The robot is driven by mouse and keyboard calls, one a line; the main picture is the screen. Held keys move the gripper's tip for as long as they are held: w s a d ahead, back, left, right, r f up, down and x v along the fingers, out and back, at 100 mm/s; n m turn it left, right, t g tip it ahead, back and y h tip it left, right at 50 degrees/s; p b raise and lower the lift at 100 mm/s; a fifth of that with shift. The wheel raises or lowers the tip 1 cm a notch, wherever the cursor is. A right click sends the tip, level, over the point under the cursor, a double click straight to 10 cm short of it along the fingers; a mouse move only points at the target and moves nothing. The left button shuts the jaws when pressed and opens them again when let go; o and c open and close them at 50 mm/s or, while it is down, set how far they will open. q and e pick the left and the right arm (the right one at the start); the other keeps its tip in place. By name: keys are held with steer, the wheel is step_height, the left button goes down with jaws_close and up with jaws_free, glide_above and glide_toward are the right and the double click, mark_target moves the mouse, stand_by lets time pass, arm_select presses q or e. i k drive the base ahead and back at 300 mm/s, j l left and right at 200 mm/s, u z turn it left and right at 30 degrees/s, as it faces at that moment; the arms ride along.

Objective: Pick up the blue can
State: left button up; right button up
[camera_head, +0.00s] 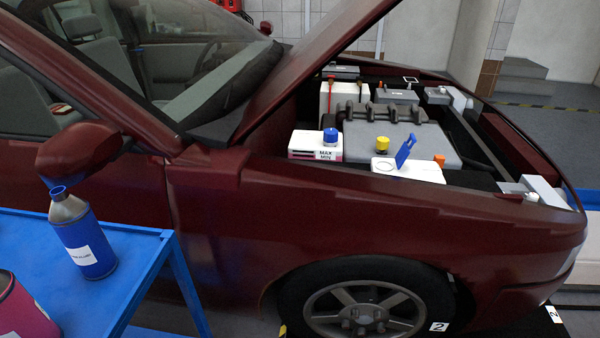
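A blue can (82,240) with a grey conical top and a blue rim at its mouth stands upright near the right edge of a blue table (128,262). A white label shows on its front. Nothing touches the can. Neither of my grippers shows in the head view.
A pink container (24,312) stands at the lower left, partly cut off by the frame. A dark red car (225,215) with its hood (310,62) raised stands behind and right of the table. Its side mirror (80,146) is just behind the can. Blue and yellow caps show in the engine bay.

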mark_target(72, 216)
steer(key=l+u, duration=0.1)
steer(key=u, duration=0.4)
steer(key=l+u, duration=0.1)
steer(key=u, duration=0.4)
steer(key=l+u, duration=0.1)
steer(key=u, duration=0.4)
